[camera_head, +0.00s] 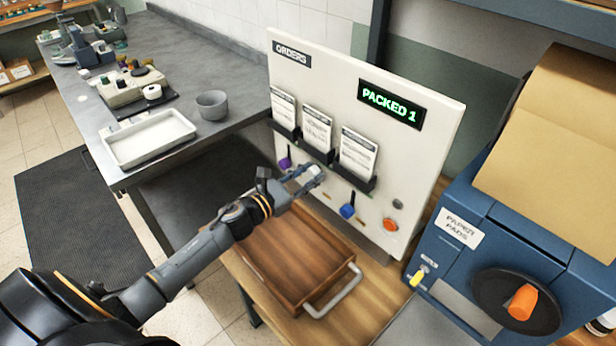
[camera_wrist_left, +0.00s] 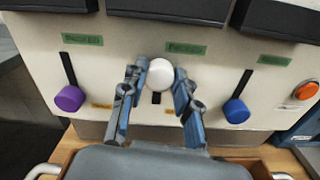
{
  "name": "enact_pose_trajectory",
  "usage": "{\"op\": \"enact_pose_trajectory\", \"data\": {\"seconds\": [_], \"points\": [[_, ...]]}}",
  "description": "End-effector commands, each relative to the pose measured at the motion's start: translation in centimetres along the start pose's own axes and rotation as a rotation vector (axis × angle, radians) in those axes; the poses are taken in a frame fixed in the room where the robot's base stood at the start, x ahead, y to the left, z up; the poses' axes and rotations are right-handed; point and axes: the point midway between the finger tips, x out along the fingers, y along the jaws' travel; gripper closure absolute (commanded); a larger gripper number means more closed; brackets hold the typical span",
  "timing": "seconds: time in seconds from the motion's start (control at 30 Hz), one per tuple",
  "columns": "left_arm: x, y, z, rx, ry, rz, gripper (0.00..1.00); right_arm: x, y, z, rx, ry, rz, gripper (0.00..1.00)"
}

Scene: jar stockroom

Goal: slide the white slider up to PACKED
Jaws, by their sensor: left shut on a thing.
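The white slider's round knob (camera_wrist_left: 160,75) sits in the middle of the board (camera_wrist_left: 215,65), just below a green label (camera_wrist_left: 186,48) too small to read surely. A short stretch of dark slot shows below the knob. My left gripper (camera_wrist_left: 160,88) is shut on the knob, one finger on each side. In the head view my left gripper (camera_head: 303,179) reaches the board below the middle card holder, and the white knob (camera_head: 317,170) shows at its fingertips. The white knob stands higher than the purple slider (camera_wrist_left: 69,98) and the blue slider (camera_wrist_left: 236,111). My right gripper is out of view.
An orange button (camera_head: 390,224) is at the board's lower right. A lit display (camera_head: 391,104) reads PACKED 1. A wooden tray (camera_head: 290,255) with a metal handle lies below my gripper. A blue paper machine (camera_head: 500,235) stands at right. Card holders (camera_wrist_left: 285,20) overhang the sliders.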

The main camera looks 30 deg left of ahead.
Motion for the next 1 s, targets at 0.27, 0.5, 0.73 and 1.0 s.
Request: {"op": "enact_pose_trajectory", "data": {"seconds": [0.27, 0.5, 0.73, 1.0], "points": [[0.1, 0.2, 0.4, 0.001, -0.008, 0.002, 0.46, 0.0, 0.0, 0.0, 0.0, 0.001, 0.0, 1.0], [-0.2, 0.1, 0.2, 0.0, -0.005, 0.001, 0.46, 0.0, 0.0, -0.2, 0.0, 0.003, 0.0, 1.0], [-3.4, 0.1, 0.2, 0.003, -0.003, 0.0, 0.46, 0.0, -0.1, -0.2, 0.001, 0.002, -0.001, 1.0], [-8.7, 0.1, 0.2, -0.001, -0.005, 0.001, 0.46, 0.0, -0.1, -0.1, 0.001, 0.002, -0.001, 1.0]]}}
